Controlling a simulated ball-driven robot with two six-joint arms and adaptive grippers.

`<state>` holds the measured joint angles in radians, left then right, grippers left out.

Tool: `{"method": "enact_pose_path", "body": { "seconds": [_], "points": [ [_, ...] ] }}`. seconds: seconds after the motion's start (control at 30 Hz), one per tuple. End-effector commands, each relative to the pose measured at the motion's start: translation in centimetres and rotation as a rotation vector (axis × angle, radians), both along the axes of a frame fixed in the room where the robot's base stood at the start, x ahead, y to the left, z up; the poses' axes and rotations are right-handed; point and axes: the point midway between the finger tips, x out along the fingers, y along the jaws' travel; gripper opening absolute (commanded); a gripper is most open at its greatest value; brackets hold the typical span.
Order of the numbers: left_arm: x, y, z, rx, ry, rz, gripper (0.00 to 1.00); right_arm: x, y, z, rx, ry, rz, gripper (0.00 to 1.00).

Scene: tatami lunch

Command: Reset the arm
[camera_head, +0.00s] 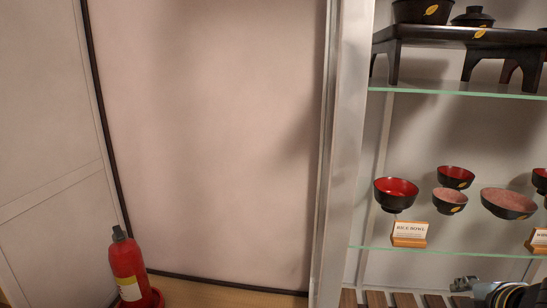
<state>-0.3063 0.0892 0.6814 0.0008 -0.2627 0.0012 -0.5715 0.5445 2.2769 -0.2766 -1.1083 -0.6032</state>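Neither gripper's fingers show in the head view. A grey and dark jointed piece with a thin yellow line, which looks like part of my own arm, shows at the bottom right corner, cut off by the frame edge. I cannot make out any fingertips on it. Nothing is seen held.
A glass-shelved cabinet with a metal post (342,150) stands on the right. Its lower shelf (470,252) holds several lacquer bowls, including a red-lined bowl (396,195), and a "RICE BOWL" card (410,231). A small dark table (460,37) stands above. A red extinguisher (127,268) stands lower left.

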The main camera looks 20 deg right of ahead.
Motion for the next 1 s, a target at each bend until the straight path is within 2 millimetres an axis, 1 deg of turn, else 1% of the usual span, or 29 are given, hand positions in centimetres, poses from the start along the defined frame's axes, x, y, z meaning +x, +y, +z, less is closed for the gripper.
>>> {"method": "enact_pose_path", "body": {
  "seconds": [0.03, 0.2, 0.33, 0.5, 0.53, 0.63, 0.77, 0.87, 0.97, 1.0],
  "points": [
    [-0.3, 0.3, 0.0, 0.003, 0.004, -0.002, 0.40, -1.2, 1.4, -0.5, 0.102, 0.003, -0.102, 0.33],
    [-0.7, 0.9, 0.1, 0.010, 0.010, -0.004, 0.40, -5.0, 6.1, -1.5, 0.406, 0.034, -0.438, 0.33],
    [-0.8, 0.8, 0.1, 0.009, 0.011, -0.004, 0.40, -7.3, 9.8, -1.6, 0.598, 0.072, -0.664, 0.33],
    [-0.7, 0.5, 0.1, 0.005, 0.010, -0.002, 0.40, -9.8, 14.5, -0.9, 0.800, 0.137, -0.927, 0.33],
    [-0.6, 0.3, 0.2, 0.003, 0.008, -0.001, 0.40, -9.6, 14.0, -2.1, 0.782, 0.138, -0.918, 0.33],
    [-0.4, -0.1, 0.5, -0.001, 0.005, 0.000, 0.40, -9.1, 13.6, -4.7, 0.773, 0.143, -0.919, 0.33],
    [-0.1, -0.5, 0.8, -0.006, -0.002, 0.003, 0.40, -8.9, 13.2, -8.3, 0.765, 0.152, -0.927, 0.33],
    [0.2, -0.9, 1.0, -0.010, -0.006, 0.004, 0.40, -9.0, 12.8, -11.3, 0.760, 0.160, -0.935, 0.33],
    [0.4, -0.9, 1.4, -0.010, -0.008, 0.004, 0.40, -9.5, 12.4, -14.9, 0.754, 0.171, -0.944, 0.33],
    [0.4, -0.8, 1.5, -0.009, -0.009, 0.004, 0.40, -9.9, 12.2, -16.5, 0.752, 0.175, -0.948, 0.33]
  ]
}}
